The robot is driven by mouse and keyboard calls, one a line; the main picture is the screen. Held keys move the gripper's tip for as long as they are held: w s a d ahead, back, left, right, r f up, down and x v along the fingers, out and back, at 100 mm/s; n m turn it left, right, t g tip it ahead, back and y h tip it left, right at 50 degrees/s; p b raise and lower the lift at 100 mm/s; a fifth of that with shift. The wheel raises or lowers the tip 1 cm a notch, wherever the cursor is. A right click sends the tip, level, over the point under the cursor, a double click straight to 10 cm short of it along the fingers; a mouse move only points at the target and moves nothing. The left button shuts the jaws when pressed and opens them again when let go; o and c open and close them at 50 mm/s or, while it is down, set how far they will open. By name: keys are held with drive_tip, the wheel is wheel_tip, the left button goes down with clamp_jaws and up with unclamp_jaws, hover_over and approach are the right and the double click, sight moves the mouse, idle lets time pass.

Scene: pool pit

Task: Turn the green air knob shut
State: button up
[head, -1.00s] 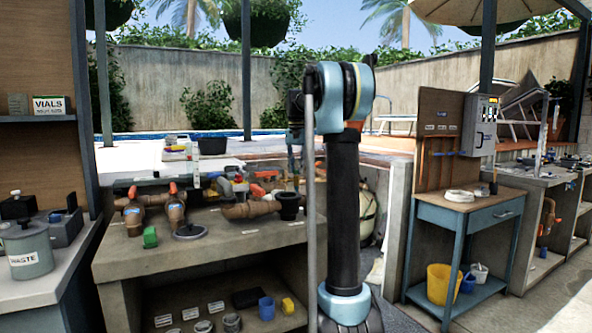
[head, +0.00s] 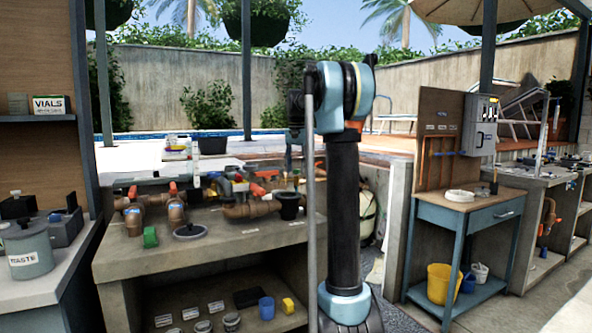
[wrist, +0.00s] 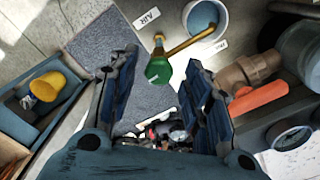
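The green air knob (wrist: 158,70) shows in the wrist view, on a brass fitting with a thin brass pipe running off to the upper right. A white label reading AIR (wrist: 147,18) lies close by. My gripper (wrist: 160,68) is open, with one dark finger on each side of the knob in the picture. I see no finger touching it, and cannot tell how deep it sits between them.
The wrist view shows a white cup (wrist: 205,18), an orange handle (wrist: 258,98) on brown piping to the right, and a yellow bucket (wrist: 47,86) on a blue shelf to the left. The head view shows a pipe-covered bench (head: 255,238) and a blue workbench (head: 480,203).

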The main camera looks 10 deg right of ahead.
drive_tip(key=shift+r, duration=0.1)
wheel_tip(320, 180, up, 12)
idle(0.6)
drive_tip(key=s+f+n, duration=0.2)
drive_tip(key=s+f, duration=0.5)
drive_tip(key=s, duration=0.6)
drive_tip(key=s+f+n+t, duration=0.2)
drive_tip(key=s+f+n, duration=0.1)
drive_tip(key=s+f, duration=2.8)
wheel_tip(320, 180, down, 5)
drive_tip(key=shift+s+r+n, duration=0.2)
drive_tip(key=shift+n, duration=0.2)
drive_tip(key=shift+d, duration=0.1)
